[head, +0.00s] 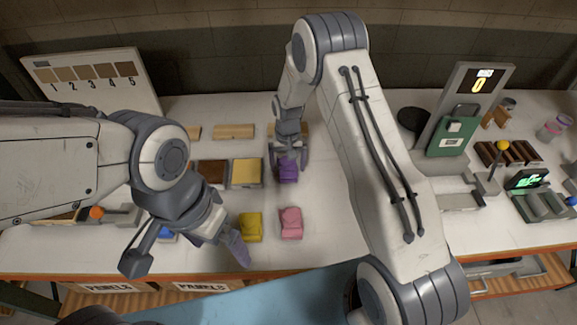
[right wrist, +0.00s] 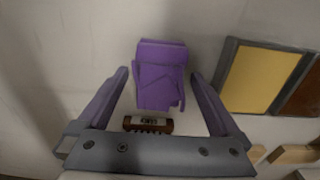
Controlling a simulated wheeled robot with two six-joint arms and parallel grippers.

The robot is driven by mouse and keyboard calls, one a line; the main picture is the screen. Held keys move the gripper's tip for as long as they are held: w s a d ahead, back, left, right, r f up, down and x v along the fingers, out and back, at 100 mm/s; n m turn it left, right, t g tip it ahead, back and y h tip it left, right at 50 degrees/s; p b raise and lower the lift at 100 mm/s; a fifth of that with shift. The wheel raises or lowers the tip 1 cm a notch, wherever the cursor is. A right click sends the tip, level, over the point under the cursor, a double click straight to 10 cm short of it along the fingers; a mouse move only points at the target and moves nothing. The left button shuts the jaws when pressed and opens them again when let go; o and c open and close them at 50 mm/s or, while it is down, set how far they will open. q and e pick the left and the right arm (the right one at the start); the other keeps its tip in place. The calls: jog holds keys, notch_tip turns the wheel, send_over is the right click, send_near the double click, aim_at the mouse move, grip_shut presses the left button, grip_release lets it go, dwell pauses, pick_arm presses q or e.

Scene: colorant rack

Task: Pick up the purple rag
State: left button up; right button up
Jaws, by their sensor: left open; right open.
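The purple rag (head: 288,174) lies folded on the white table near the middle in the head view. My right gripper (head: 288,164) is over it, pointing down, with its fingers open on either side. In the right wrist view the purple rag (right wrist: 160,72) sits between and slightly beyond the tips of the open fingers (right wrist: 158,76). A gap shows on each side, and the gripper is not closed on it. My left gripper (head: 217,250) is open and empty near the front edge of the table, left of the yellow rag.
A yellow rag (head: 251,228) and a pink rag (head: 291,223) lie in front of the purple one. A yellow panel (head: 247,172) in a dark frame is close on its left. A small brown labelled block (right wrist: 148,125) is behind it. The table to its right is bare.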

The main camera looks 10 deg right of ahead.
aim_at(288, 163)
jog(key=c, duration=1.3)
jog(key=shift+c, duration=0.2)
jog(key=shift+r+b, duration=0.35)
jog(key=shift+r, duration=0.1)
notch_tip(288, 163, up, 3)
jog(key=shift+w+f+b, duration=0.1)
jog(key=shift+f+b, duration=0.1)
jog(key=shift+b, duration=0.5)
jog(key=s+d+r+b, duration=0.2)
jog(key=s+r, duration=0.5)
jog(key=s, duration=0.4)
jog(key=shift+s+d+r+b, duration=0.25)
jog(key=shift+s+b, duration=0.1)
jog(key=shift+b, duration=0.35)
